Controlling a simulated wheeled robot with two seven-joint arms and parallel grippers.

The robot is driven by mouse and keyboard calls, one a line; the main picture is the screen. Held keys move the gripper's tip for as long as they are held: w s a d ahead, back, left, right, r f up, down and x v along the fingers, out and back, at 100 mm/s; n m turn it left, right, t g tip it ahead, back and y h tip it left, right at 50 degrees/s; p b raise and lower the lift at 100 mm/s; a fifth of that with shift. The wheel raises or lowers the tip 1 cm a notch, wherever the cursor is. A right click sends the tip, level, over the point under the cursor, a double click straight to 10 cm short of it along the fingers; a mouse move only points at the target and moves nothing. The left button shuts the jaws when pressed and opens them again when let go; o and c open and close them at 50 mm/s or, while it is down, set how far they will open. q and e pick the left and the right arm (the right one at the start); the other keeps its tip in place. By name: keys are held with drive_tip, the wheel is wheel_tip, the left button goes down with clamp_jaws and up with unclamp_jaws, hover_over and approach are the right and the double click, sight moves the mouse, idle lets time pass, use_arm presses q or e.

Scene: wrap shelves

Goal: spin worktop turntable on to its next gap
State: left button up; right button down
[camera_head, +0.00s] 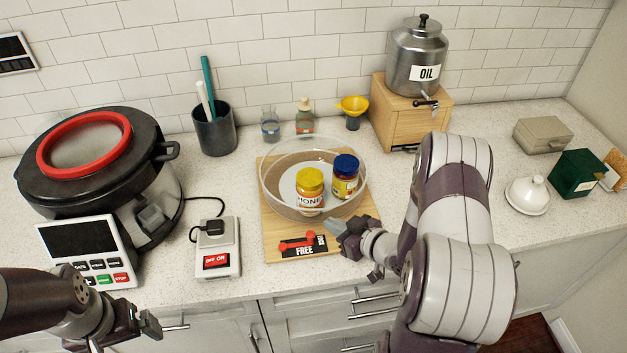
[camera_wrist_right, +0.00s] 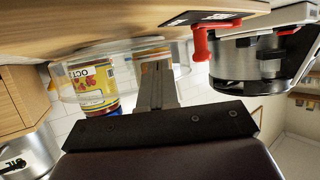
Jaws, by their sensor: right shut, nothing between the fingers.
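The turntable (camera_head: 272,194) is a clear, round, walled tray on a wooden board (camera_head: 277,248). It holds a honey jar (camera_head: 310,188) with a yellow lid and a jar with a blue lid (camera_head: 345,176). A red lever (camera_head: 297,243) lies on the board's front beside a "FREE" label (camera_head: 304,250). My right gripper (camera_head: 332,228) is shut and empty at the tray's front right; I cannot tell if it touches the wall. In the right wrist view its fingers (camera_wrist_right: 156,80) overlap the clear wall (camera_wrist_right: 70,82), hiding part of a jar. My left gripper (camera_head: 135,328) is at the lower left, its jaws unclear.
A large cooker (camera_head: 150,190) and its keypad panel (camera_head: 85,252) stand left. A switch box (camera_head: 217,250) sits between cooker and board. An oil can (camera_head: 416,55) on a wooden stand (camera_head: 398,112) is behind right. A white dish (camera_head: 527,195) and green box (camera_head: 576,174) are far right.

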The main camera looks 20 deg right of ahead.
sight(347, 207)
drive_tip(key=shift+w+d, duration=0.1)
drive_tip(key=shift+w, duration=0.6)
idle(0.5)
drive_tip(key=shift+d, duration=0.1)
drive_tip(key=shift+s+d, duration=0.25)
drive_tip(key=shift+d, duration=0.85)
drive_tip(key=shift+d, duration=0.1)
drive_tip(key=shift+w+d, duration=0.2)
drive_tip(key=shift+d, duration=0.9)
drive_tip(key=shift+w+d, duration=0.15)
drive_tip(key=shift+d, duration=0.9)
